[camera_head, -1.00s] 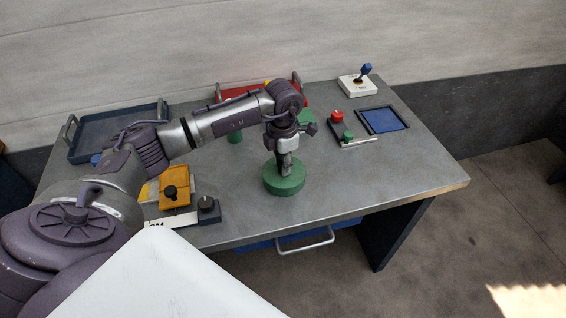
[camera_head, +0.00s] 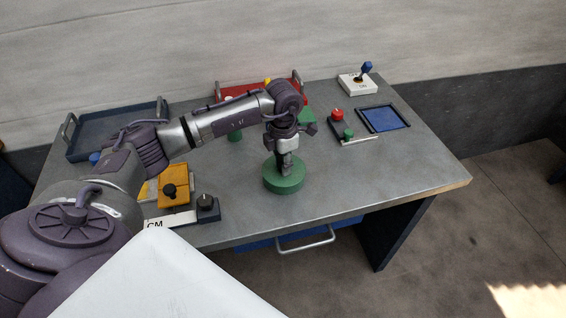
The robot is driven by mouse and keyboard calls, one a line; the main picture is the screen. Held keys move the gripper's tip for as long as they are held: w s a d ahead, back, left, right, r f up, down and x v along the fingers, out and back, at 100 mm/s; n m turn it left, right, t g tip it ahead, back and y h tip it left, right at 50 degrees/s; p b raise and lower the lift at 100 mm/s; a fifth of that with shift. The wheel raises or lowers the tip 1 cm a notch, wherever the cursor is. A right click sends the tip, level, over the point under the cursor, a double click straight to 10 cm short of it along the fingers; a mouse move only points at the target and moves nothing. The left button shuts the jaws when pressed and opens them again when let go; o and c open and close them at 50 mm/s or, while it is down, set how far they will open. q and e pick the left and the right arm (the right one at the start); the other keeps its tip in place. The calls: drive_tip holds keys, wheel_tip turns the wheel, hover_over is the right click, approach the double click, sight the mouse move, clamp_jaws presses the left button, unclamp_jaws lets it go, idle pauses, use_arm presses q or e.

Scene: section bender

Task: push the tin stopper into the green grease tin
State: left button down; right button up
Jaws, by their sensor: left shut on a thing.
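The green grease tin (camera_head: 284,184) stands upright on the grey table, near its front edge. My left gripper (camera_head: 286,170) points straight down over the middle of the tin's top. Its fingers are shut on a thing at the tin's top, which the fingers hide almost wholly. I take it to be the tin stopper, but I cannot make out its shape or how deep it sits. My right gripper is not in view.
A yellow block with a black knob (camera_head: 173,192) and a dark knob box (camera_head: 207,208) lie left of the tin. A blue-grey tray (camera_head: 118,132), a red tray (camera_head: 231,92), red and green buttons (camera_head: 338,116), a blue pad (camera_head: 383,119) and a joystick box (camera_head: 357,84) stand farther back. The table right of the tin is clear.

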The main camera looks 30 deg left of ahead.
use_arm(q)
drive_tip(key=shift+r, duration=0.15)
drive_tip(key=shift+r, duration=0.3)
drive_tip(key=shift+w, duration=0.15)
idle(1.6)
drive_tip(key=shift+f+b, duration=0.5)
drive_tip(key=shift+b, duration=0.1)
drive_tip(key=shift+r, duration=0.15)
drive_tip(key=shift+r+p, duration=0.3)
drive_tip(key=shift+r, duration=0.05)
drive_tip(key=shift+d, duration=0.1)
